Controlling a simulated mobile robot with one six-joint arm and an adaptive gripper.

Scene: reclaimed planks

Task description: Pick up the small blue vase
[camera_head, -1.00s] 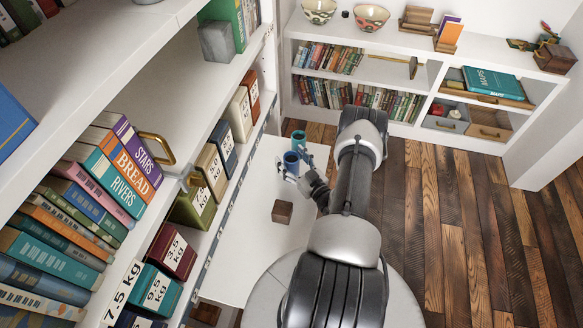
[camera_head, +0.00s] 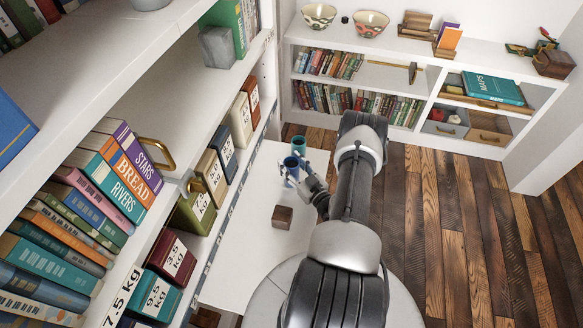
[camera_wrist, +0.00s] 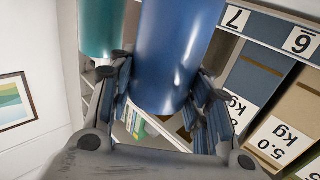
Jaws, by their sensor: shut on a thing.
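The small blue vase (camera_head: 291,166) is at the far part of the white tabletop (camera_head: 245,240) in the head view. In the wrist view the vase (camera_wrist: 175,55) is a glossy dark blue cylinder between my two fingers. My gripper (camera_head: 297,177) is shut on it; the wrist view also shows the fingers (camera_wrist: 165,95) on either side. Whether its base touches the tabletop is hidden. A teal cup-like vessel (camera_head: 299,146) stands just behind it in the head view and to its left in the wrist view (camera_wrist: 103,25).
A small brown wooden block (camera_head: 282,217) lies on the tabletop nearer me. Shelves with numbered binder boxes (camera_head: 202,204) and books (camera_head: 125,165) rise close on the left. A low white bookcase (camera_head: 370,85) stands at the back. Wooden floor (camera_head: 460,220) is open on the right.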

